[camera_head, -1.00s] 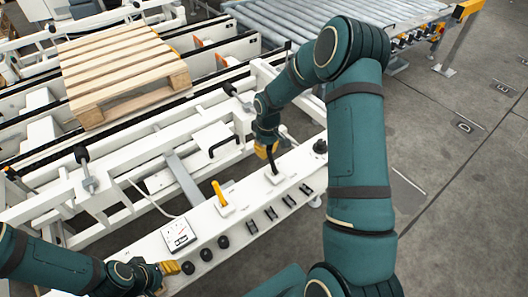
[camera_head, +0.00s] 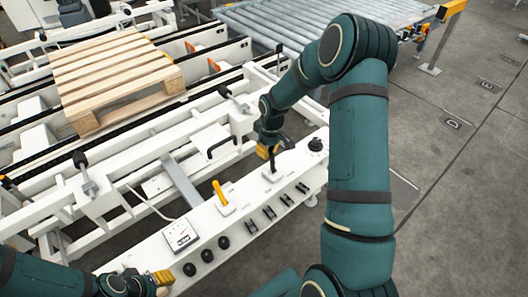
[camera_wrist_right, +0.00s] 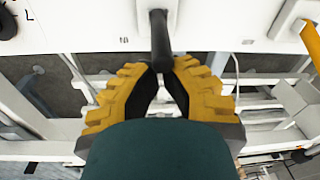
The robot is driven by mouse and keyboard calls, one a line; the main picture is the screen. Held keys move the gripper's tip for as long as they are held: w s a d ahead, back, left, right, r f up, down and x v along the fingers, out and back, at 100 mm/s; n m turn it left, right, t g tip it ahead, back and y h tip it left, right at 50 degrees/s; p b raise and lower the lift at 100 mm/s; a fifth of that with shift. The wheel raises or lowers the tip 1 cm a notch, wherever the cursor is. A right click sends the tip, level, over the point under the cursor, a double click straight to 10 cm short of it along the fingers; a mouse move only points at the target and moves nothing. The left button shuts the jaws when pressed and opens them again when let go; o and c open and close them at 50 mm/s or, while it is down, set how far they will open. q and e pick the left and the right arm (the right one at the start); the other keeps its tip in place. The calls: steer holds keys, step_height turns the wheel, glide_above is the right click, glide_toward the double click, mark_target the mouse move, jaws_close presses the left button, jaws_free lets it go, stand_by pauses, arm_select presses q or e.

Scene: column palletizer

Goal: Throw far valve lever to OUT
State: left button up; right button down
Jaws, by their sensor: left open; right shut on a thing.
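The far valve lever is a black handle (camera_head: 272,160) on a white base plate on the white control panel (camera_head: 140,258). My right gripper (camera_head: 266,152) is at it, yellow fingers around its upper part. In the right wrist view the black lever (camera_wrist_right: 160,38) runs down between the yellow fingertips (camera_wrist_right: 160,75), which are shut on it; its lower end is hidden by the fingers. A yellow lever (camera_head: 219,192) stands nearer on the panel. My left gripper (camera_head: 162,277) is open at the panel's near end, close to the black knobs; its fingertips are small in view.
A gauge box (camera_head: 181,235), several black knobs (camera_head: 207,255) and small black switches (camera_head: 269,212) sit on the panel. A black knob (camera_head: 316,145) stands beyond the far lever. White machine frames and a wooden pallet (camera_head: 115,75) lie behind. Open floor (camera_head: 445,200) is at right.

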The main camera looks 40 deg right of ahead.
steer(key=shift+s+d+r+t, duration=0.15)
steer(key=shift+s+r+t, duration=0.05)
steer(key=shift+s+t, duration=0.5)
arm_select(q)
steer(key=shift+d+f, duration=0.1)
arm_select(e)
steer(key=shift+s, duration=1.35)
steer(key=shift+w+r, duration=0.2)
steer(key=shift+w, duration=0.05)
step_height(320, 180, up, 2)
steer(key=w+p, duration=0.1)
steer(key=w, duration=0.2)
arm_select(q)
steer(key=r+p, duration=0.1)
steer(key=r, duration=0.2)
steer(key=shift+w+p, duration=0.4)
arm_select(e)
step_height(320, 180, up, 7)
glide_above(275, 171)
steer(key=s, duration=0.4)
steer(key=shift+w+f, duration=0.2)
